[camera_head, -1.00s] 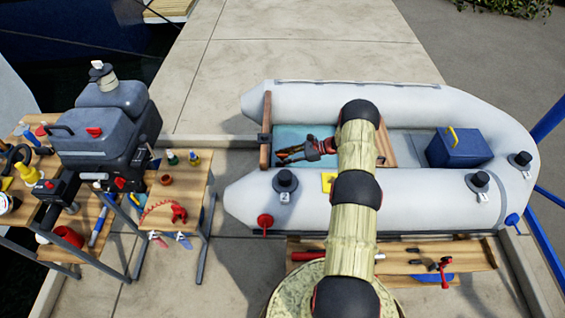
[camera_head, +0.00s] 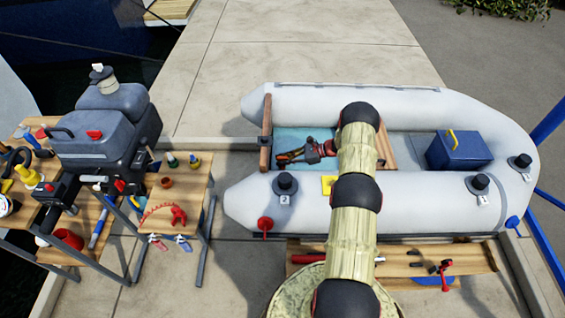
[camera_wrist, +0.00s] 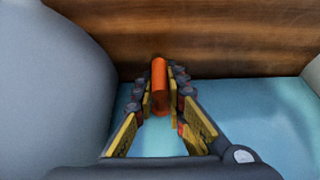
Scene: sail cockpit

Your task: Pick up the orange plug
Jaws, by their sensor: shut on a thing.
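The orange plug (camera_wrist: 159,85) is a small upright cylinder in the wrist view. It stands between the two fingers of my gripper (camera_wrist: 160,96), which are shut on it from both sides. Its lower part is partly hidden by the fingers. In the head view my gripper (camera_head: 281,158) is low inside the left end of the inflatable boat, over the light blue floor.
The grey boat (camera_head: 400,198) surrounds my gripper with its tubes. A wooden board (camera_head: 266,135) stands just left of it; it fills the top of the wrist view (camera_wrist: 220,35). A blue box (camera_head: 460,150) sits farther right in the boat. A tool table (camera_head: 190,200) stands left.

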